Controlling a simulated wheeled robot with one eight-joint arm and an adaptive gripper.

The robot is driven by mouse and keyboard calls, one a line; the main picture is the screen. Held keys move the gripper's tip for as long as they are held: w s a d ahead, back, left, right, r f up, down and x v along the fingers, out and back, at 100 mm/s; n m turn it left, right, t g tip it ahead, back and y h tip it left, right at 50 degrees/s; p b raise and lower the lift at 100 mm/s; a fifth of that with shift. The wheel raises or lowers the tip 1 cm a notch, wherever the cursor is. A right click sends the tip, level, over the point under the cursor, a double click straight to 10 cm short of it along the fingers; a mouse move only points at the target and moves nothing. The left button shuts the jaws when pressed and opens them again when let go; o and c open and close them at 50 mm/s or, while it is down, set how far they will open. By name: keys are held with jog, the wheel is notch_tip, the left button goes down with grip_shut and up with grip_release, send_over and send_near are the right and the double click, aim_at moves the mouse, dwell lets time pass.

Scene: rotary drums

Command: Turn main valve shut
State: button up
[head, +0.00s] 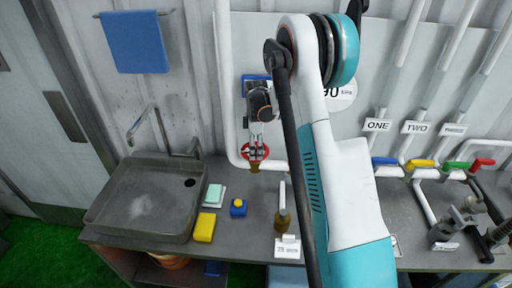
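A small red valve wheel (248,154) sits on a brass fitting (255,168) on the white pipe along the back wall. It looks like the main valve, but I can read no label on it. My gripper (257,146) points down at the wheel from above, with its fingertips at or just over it. The fingers cover part of the wheel. I cannot tell whether they touch it or how far apart they are. My arm hides the wall and counter to the right of the wheel.
A grey sink (140,205) with a tap is at left. A yellow sponge (205,227), a blue item (238,208) and a brass-based tap (282,215) stand on the counter (255,235). Several coloured lever handles (421,163) line the pipes at right.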

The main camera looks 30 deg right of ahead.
jog(key=shift+s, duration=0.15)
jog(key=shift+c, duration=0.7)
jog(key=shift+o, duration=0.2)
jog(key=shift+f+m, duration=0.15)
jog(key=shift+m, duration=0.15)
jog(key=shift+m+b, duration=0.5)
jog(key=shift+b, duration=0.15)
jog(key=m+b, duration=0.2)
jog(key=m, duration=0.2)
jog(key=shift+f, duration=0.1)
jog(key=m+b, duration=0.2)
jog(key=m, duration=0.1)
jog(key=shift+a+m, duration=0.1)
jog(key=shift+m, duration=0.3)
jog(key=shift+s+m+b, duration=0.1)
jog(key=shift+m+b, duration=0.45)
jog(key=shift+m, duration=0.95)
